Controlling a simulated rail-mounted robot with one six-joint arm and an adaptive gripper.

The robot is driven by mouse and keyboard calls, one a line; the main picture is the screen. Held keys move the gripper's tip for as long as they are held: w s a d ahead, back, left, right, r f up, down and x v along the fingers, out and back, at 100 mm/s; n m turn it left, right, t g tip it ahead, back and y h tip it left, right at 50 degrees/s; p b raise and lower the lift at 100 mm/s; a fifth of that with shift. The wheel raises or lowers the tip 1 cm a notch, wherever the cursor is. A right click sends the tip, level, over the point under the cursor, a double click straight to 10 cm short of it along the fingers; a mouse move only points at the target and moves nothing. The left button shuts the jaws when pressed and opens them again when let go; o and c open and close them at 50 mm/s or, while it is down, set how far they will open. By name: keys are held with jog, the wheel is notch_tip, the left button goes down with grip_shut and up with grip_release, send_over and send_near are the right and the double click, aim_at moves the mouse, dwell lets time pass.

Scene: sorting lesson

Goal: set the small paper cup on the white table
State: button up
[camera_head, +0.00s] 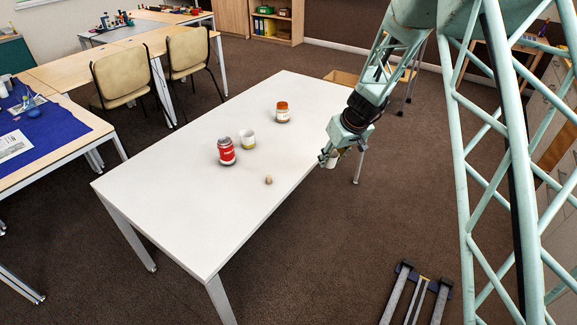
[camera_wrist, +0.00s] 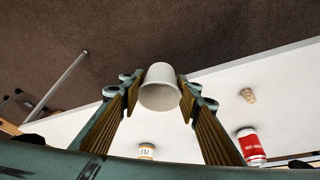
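The small white paper cup (camera_wrist: 160,92) is between the two fingertips of my gripper (camera_wrist: 159,84) in the wrist view, with both fingers against its sides. In the head view my gripper (camera_head: 328,154) is at the right long side of the white table (camera_head: 180,195). The cup (camera_head: 333,160) shows there as a small pale shape at the fingers, partly hidden. It appears off the table, beside the right edge. In the wrist view the table edge runs behind the cup.
The near-left part and far end of the tabletop are clear. Chairs (camera_head: 124,76) stand behind.

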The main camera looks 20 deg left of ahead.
jog(key=shift+s+a+f, duration=0.1)
jog(key=shift+a+f, duration=0.2)
jog(key=shift+a, duration=0.25)
jog(key=shift+s+a+f, duration=0.1)
jog(key=shift+a+f, duration=0.2)
jog(key=shift+a, duration=0.2)
jog(key=shift+a, duration=0.1)
jog(key=p, duration=0.2)
send_near(287, 161)
jog(key=shift+w+a+f, duration=0.2)
jog(key=shift+w+f, duration=0.15)
jog(key=shift+f, duration=0.1)
jog(key=shift+w+a+f, duration=0.25)
jog(key=shift+w+f, duration=0.15)
jog(key=shift+f, duration=0.05)
jog(key=shift+a, duration=0.15)
jog(key=shift+w+a, duration=0.1)
jog(key=shift+a, duration=0.15)
jog(key=shift+f+b, duration=0.65)
jog(key=shift+f, duration=1.1)
jog(key=shift+f, duration=0.2)
jog(key=o, duration=0.6)
